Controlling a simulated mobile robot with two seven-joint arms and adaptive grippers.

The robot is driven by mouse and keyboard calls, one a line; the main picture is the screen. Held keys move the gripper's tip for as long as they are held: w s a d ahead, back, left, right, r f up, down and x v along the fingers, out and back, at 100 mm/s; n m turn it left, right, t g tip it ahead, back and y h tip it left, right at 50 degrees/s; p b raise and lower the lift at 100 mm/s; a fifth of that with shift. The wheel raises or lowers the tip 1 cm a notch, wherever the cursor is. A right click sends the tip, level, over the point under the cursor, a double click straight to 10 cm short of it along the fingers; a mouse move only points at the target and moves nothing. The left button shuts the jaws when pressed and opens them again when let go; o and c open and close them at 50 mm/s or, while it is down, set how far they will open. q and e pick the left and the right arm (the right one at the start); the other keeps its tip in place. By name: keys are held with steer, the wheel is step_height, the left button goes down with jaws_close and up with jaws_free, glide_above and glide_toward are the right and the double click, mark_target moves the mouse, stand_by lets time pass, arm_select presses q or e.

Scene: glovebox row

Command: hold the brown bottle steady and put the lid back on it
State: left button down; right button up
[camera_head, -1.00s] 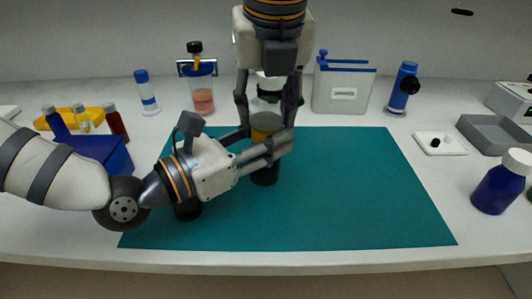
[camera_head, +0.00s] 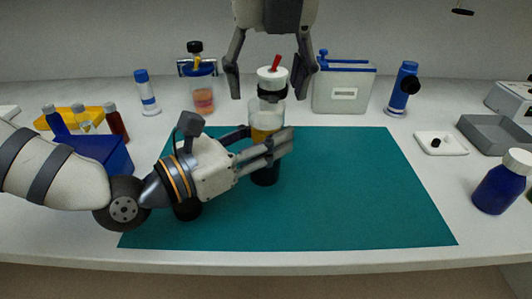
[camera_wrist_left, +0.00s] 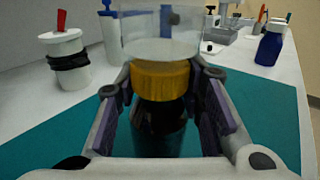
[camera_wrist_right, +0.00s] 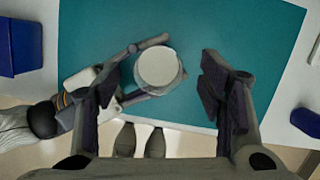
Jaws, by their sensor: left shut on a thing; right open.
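The brown bottle (camera_head: 265,178) stands upright on the teal mat (camera_head: 340,200), dark below with an amber band (camera_wrist_left: 160,80). A clear, whitish round piece, seemingly the lid (camera_head: 266,110), sits on top of the band. From above it shows as a pale disc in the right wrist view (camera_wrist_right: 158,67). My left gripper (camera_head: 266,141) is shut around the bottle at the band, one finger on each side. My right gripper (camera_head: 272,93) is open and empty above and behind the bottle top, apart from it. The seam between lid and bottle is partly hidden by fingers.
A white cup with a black band and red stick (camera_head: 272,78) stands behind the bottle. A blue bin (camera_head: 95,155) is left of the mat. A blue bottle (camera_head: 497,188) and grey tray (camera_head: 490,135) are at right. The mat's right half is clear.

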arm_select(q)
steer(key=shift+f, duration=0.35)
arm_select(e)
steer(key=shift+f, duration=0.1)
steer(key=o, duration=0.5)
steer(key=shift+o, duration=0.2)
steer(key=v, duration=1.2)
arm_select(q)
steer(key=c, duration=1)
jaws_free()
steer(key=shift+r, duration=0.15)
arm_select(e)
steer(key=shift+w, duration=0.1)
arm_select(q)
steer(key=v, duration=1.2)
